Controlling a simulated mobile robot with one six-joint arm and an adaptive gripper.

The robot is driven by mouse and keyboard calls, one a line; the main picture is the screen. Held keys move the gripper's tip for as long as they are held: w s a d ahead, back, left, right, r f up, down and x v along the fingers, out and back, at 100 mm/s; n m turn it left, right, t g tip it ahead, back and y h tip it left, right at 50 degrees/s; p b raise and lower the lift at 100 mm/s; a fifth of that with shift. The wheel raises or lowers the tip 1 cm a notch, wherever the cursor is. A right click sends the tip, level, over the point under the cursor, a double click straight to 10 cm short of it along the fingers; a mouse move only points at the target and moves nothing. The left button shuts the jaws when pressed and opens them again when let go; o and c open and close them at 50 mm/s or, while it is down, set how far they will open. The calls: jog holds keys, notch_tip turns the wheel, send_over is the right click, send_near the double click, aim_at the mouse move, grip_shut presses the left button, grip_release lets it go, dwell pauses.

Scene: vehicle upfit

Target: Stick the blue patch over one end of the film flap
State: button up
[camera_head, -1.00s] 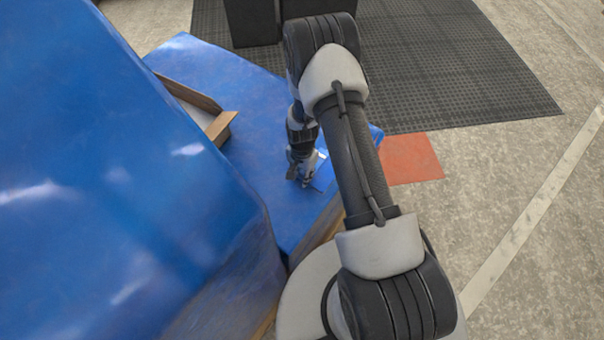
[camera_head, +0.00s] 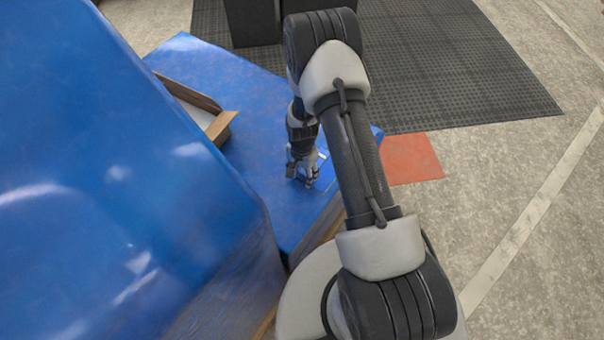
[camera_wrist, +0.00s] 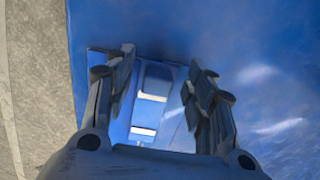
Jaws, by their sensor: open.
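In the wrist view, my gripper (camera_wrist: 160,60) is open, with one finger on each side of a small blue rounded rectangle, which looks like the blue patch (camera_wrist: 157,75). It lies flat between the fingers and is not gripped. White bands show at its near edge and a little nearer to me. A larger, slightly different blue rectangular sheet, probably the film flap (camera_wrist: 172,128), lies around and under it; the fingers hide parts of its sides. In the head view, my gripper (camera_head: 302,178) is low over the blue surface, beside a blue sheet (camera_head: 325,172) partly hidden by my arm.
The blue-covered surface (camera_head: 255,100) carries an open tray (camera_head: 190,95) with wooden edges at the back left. A tall glossy blue body (camera_head: 110,190) fills the left. An orange-red floor square (camera_head: 412,160) and a dark mat (camera_head: 450,70) lie beyond the right edge.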

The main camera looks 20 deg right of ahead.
notch_tip(320, 180, up, 11)
dwell(0.3)
jog(key=shift+r, duration=0.1)
dwell(0.4)
jog(key=s+a+r+n+t, duration=0.1)
jog(key=s+r+n, duration=0.2)
jog(key=r, duration=0.9)
jog(key=s+a+r+n+t, duration=0.1)
jog(key=s+r+n, duration=0.1)
jog(key=r, duration=0.9)
jog(key=s+a+r+n+t, duration=0.1)
jog(key=s+r+n, duration=0.2)
jog(key=s, duration=0.6)
jog(key=s+a+r+n+t, duration=0.1)
jog(key=s+r+n, duration=0.2)
jog(key=s+r, duration=0.5)
jog(key=shift+s+a+r+t, duration=0.2)
jog(key=shift+s+t, duration=0.1)
jog(key=shift+s, duration=0.3)
jog(key=shift+c, duration=0.5)
